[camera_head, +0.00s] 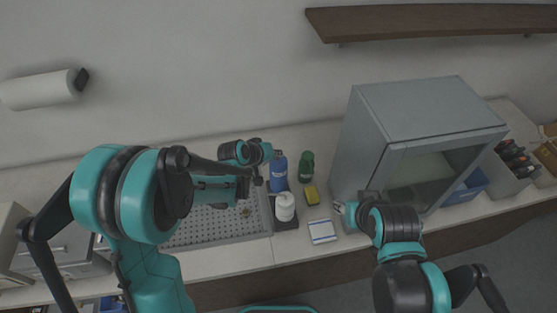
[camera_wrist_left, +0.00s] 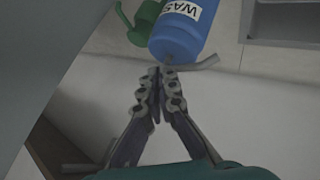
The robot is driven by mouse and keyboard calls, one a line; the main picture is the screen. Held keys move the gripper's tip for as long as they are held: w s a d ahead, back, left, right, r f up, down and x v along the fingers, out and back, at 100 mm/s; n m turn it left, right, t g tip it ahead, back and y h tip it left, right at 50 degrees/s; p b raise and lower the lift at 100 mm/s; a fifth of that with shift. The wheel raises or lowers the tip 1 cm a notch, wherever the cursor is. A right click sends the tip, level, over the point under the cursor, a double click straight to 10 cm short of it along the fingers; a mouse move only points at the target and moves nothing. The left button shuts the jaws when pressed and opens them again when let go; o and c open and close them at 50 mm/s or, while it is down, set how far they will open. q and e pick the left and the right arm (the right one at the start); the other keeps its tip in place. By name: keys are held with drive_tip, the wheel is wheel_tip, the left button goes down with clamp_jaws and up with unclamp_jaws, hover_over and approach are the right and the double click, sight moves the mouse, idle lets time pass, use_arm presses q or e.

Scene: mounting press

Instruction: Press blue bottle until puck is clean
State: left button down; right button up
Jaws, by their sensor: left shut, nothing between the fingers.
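The blue bottle (camera_head: 278,172) stands at the back of the counter. In the left wrist view the blue bottle (camera_wrist_left: 187,30) shows a white label reading "WAS", with a grey spout at its near end. My left gripper (camera_head: 262,178) is beside the bottle's upper part. In the wrist view its closed fingertips (camera_wrist_left: 162,72) are empty and right by the spout; I cannot tell whether they touch. A small dark item (camera_head: 246,211) on the perforated drain tray (camera_head: 205,229) may be the puck; its surface is too small to judge. My right gripper (camera_head: 346,210) is near the grey cabinet, its fingers unclear.
A green bottle (camera_head: 306,166) stands just right of the blue one. A white container (camera_head: 285,206) on a black base, a yellow sponge (camera_head: 312,195) and a white-blue pad (camera_head: 322,231) are nearby.

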sight(277, 162)
idle(0.5)
use_arm(q)
drive_tip(key=shift+f+b, duration=0.45)
drive_tip(key=shift+b, duration=0.1)
drive_tip(key=shift+f+b, duration=0.45)
drive_tip(key=shift+b, duration=0.05)
idle(0.5)
drive_tip(key=shift+r, duration=0.15)
drive_tip(key=shift+r+p, duration=0.55)
drive_tip(key=shift+r, duration=0.2)
drive_tip(key=shift+r+p, duration=1.75)
drive_tip(key=shift+r, duration=0.8)
